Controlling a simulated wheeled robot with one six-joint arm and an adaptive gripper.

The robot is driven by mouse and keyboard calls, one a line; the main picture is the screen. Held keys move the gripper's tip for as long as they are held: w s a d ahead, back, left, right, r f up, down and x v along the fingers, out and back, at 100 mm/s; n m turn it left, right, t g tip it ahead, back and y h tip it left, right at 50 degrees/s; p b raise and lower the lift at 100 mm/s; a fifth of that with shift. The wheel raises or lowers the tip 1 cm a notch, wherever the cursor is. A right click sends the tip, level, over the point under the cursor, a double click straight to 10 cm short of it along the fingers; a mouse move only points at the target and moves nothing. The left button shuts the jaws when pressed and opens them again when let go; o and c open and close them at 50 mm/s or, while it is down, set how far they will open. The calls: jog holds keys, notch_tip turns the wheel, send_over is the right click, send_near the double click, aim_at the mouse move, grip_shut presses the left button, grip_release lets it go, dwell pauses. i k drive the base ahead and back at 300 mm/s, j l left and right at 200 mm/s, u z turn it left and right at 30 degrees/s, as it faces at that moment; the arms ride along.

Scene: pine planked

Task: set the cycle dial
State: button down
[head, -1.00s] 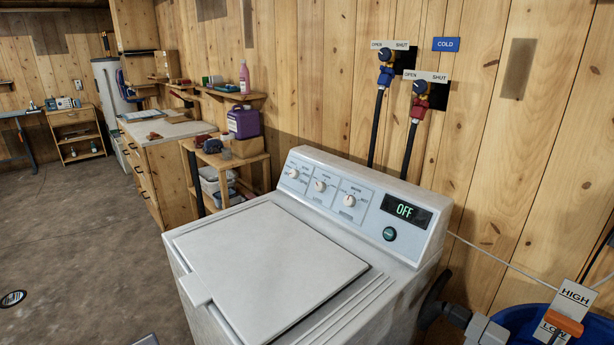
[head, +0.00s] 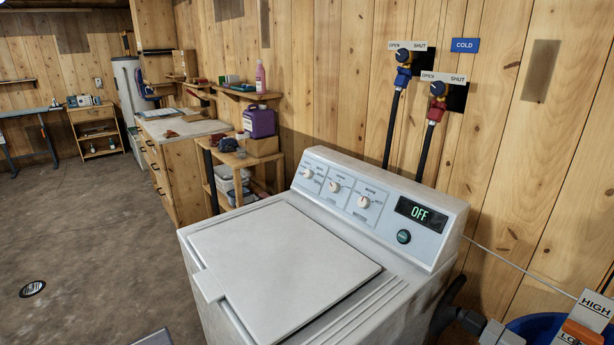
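A white top-loading washer (head: 350,270) stands against the plank wall with its lid (head: 284,262) shut. Its sloped control panel (head: 448,212) carries three white dials in a row: a left dial (head: 308,174), a middle dial (head: 334,187) and a right dial (head: 364,202). Their labels are too small to read. The display (head: 420,213) reads OFF in green. A dark green round button (head: 404,237) sits below it.
A blue valve (head: 403,76) and a red valve (head: 436,112) with hoses are on the wall above the washer. A HIGH/LOW lever plate (head: 596,306) and blue tub (head: 535,326) stand at right. Shelves (head: 240,170) stand behind left. The floor (head: 80,240) at left is open.

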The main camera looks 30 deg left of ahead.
aim_at(308, 174)
jog(key=j+u, duration=0.1)
jog(key=j, duration=1.2)
jog(key=j+u, duration=0.1)
jog(key=j, duration=1.2)
jog(key=i+j+u, duration=0.1)
jog(key=j, duration=1.15)
